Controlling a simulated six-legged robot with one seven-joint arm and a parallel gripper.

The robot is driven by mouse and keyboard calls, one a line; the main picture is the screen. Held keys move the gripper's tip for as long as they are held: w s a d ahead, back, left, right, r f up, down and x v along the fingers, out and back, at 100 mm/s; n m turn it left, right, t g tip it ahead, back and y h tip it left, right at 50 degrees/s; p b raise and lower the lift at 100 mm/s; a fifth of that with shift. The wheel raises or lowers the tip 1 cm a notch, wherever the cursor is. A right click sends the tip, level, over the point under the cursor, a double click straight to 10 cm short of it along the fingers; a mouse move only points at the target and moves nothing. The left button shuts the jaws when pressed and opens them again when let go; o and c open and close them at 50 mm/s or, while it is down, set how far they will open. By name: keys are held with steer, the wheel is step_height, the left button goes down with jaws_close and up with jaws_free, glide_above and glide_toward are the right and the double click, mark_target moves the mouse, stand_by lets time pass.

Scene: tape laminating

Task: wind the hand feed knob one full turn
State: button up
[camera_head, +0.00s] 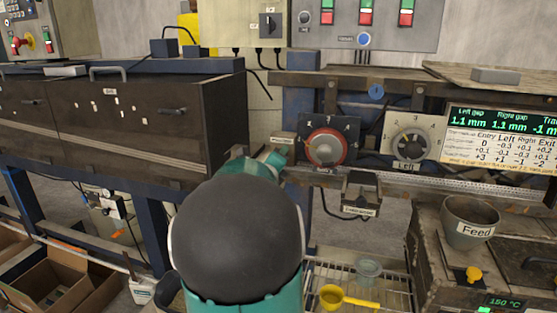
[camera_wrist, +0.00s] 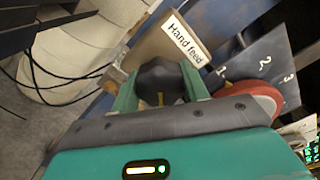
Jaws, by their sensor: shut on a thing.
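The hand feed knob (camera_wrist: 160,82) is a dark, rounded knob in the wrist view, in front of a plate labelled "Hand feed" (camera_wrist: 172,42). My gripper (camera_wrist: 160,90) has its two green fingers on either side of the knob and is shut on it. In the head view my own dark, round arm joint and green arm links stand in front of that spot, so the knob and fingertips are hidden there. Part of the hand feed label plate (camera_head: 282,142) shows just left of the red dial.
A red-rimmed dial (camera_head: 326,147) sits close to the right of my gripper, and a grey dial marked "Left" (camera_head: 411,145) is further right. A readout board (camera_head: 503,135), a "Feed" cup (camera_head: 470,222) and a wire rack with a yellow scoop (camera_head: 345,300) are at right. Dark drawers (camera_head: 110,115) fill the left.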

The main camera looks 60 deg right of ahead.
steer(key=o, duration=0.7)
steer(key=s+a, duration=0.2)
steer(key=a, duration=1.1)
steer(key=shift+a, duration=0.35)
steer(key=shift+s, duration=0.1)
